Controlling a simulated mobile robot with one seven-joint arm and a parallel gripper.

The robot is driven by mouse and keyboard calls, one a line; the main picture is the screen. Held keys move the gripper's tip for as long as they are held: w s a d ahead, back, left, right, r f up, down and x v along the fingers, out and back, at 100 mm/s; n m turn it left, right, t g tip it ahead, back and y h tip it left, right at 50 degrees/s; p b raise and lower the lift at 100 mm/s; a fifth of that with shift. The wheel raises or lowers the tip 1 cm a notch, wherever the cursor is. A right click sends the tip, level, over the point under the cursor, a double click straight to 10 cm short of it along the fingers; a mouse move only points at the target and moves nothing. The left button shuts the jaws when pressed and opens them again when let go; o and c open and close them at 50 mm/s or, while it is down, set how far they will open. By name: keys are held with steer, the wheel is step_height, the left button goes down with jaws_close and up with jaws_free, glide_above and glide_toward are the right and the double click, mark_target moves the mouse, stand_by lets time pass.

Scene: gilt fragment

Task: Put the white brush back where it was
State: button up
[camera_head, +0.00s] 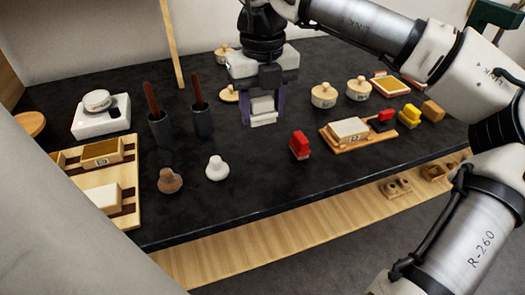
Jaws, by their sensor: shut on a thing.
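My gripper (263,106) hangs over the back middle of the dark table and points down. Its two dark purple fingers are shut on the white brush (262,117), a small pale block with a narrower upper part. Its lower part shows below the fingertips. I cannot tell whether its underside touches the table. Similar blocks in other colours stand to the right: a red one (299,145) alone on the table, another red one (383,121) by a wooden tray, and a yellow one (408,116).
The wooden tray (378,144) holds a pale block. Lidded pots (323,96) stand behind it. Dark cups (201,121) with brown sticks, a white knob (217,168) and a brown knob (170,181) are left. The dark tabletop (245,190) is clear in front.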

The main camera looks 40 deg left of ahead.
mark_target(262, 163)
step_height(262, 163, down, 11)
steer(key=shift+f, duration=0.15)
stand_by(0.4)
steer(key=shift+f, duration=0.15)
steer(key=o, duration=0.9)
steer(key=shift+o, duration=0.2)
step_height(262, 163, up, 12)
steer(key=shift+r, duration=0.2)
